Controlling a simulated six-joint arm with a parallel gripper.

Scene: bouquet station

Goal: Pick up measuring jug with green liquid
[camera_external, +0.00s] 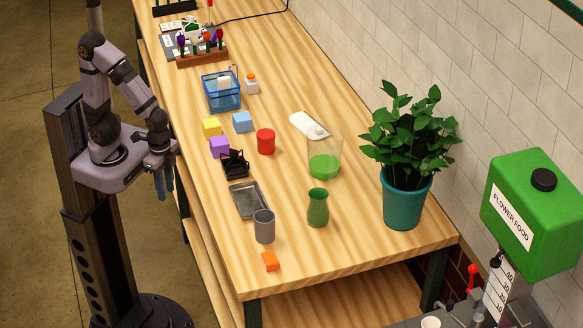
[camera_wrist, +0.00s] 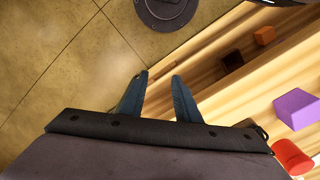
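The measuring jug (camera_external: 324,145) is a clear vessel with green liquid (camera_external: 324,167) in its lower part. It stands upright on the wooden table, right of the red cylinder and behind the green vase. My gripper (camera_external: 163,192) hangs off the table's left side, well away from the jug, with its fingers pointing down. In the wrist view my gripper (camera_wrist: 160,76) has its two blue fingers apart with nothing between them. The jug is not seen in the wrist view.
A red cylinder (camera_external: 265,142), a green vase (camera_external: 317,208) and a potted plant (camera_external: 404,205) stand around the jug. A white bottle-shaped item (camera_external: 308,126) lies just behind it. A grey tray (camera_external: 249,201), grey cup (camera_external: 264,226) and coloured blocks (camera_external: 219,147) lie nearer my arm.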

